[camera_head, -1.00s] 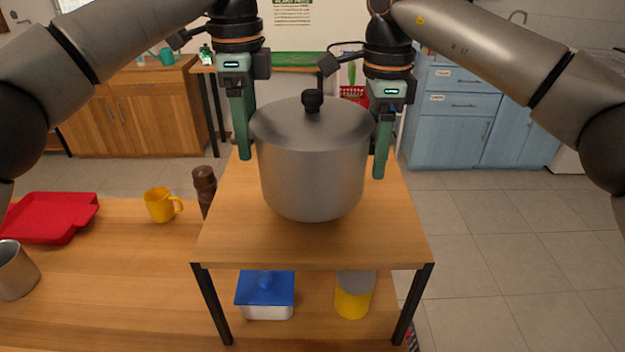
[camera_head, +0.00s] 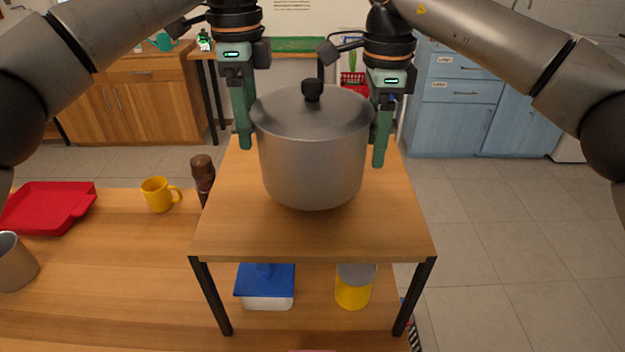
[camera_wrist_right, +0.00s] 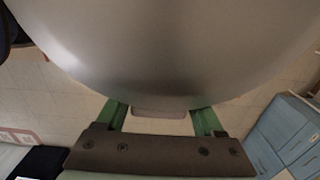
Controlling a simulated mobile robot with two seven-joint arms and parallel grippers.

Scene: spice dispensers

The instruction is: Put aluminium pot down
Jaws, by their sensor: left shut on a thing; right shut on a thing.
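The aluminium pot (camera_head: 312,165) is a large grey pot with a lid and a black knob (camera_head: 312,90). It is upright over the wooden top of a small shelf table (camera_head: 320,240); I cannot tell whether its base touches the wood. My left gripper (camera_head: 246,140) is at the pot's left side, and the handle there is hidden. My right gripper (camera_head: 380,155) is at its right side. In the right wrist view, the pot's wall (camera_wrist_right: 165,60) fills the top, and a side handle (camera_wrist_right: 158,113) sits between the green fingers. Both grippers are shut on the pot.
Bare wood lies in front of the pot. A blue-lidded box (camera_head: 265,285) and a yellow can (camera_head: 354,288) are on the lower level. A brown grinder (camera_head: 202,178), yellow mug (camera_head: 158,194), red tray (camera_head: 45,205) and metal cup (camera_head: 15,262) stand to the left.

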